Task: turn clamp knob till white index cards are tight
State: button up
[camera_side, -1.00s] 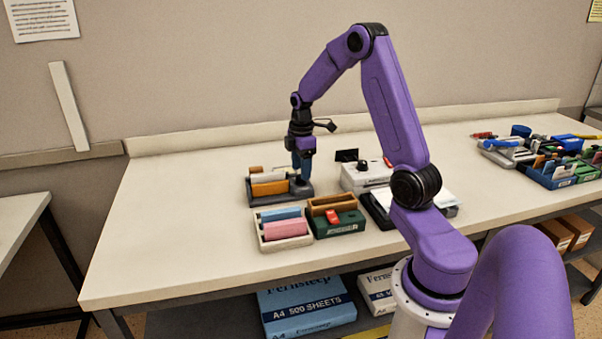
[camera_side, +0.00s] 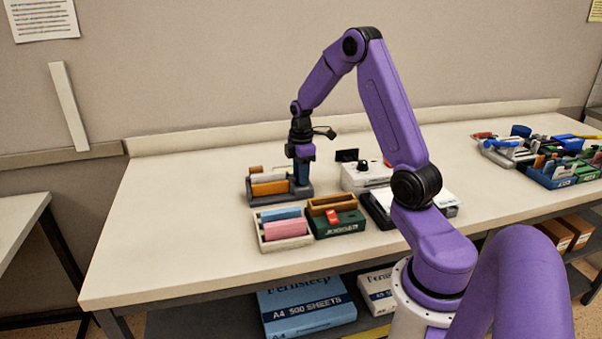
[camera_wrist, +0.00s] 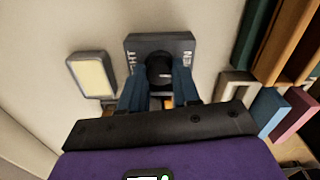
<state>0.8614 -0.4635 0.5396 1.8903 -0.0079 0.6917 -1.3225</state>
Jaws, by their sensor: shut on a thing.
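A grey card holder (camera_side: 252,200) stands on the table in the side view, with white index cards (camera_side: 266,178) behind an orange block of cards (camera_side: 270,188). My gripper (camera_side: 301,184) points straight down at the holder's right end. In the wrist view my gripper (camera_wrist: 160,88) has its blue fingers on either side of the round black clamp knob (camera_wrist: 160,70), shut on it. A pale mark shows on the knob. The grey block under the knob has partly covered white lettering on both sides. My gripper hides most of the cards in the wrist view, so their tightness cannot be told.
A white tray (camera_side: 263,241) with blue and pink cards and a green box (camera_side: 345,228) stand close in front. A white device (camera_side: 362,180) stands to the right. Stationery fills bins at the far right. The table's left part is clear.

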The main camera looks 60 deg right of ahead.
jog(key=shift+m, duration=0.3)
jog(key=m, duration=0.4)
jog(key=shift+m, duration=0.4)
jog(key=m, duration=0.5)
jog(key=shift+m, duration=0.3)
jog(key=o, duration=1.1)
jog(key=shift+c, duration=0.2)
jog(key=shift+a, duration=0.1)
jog(key=shift+a, duration=0.1)
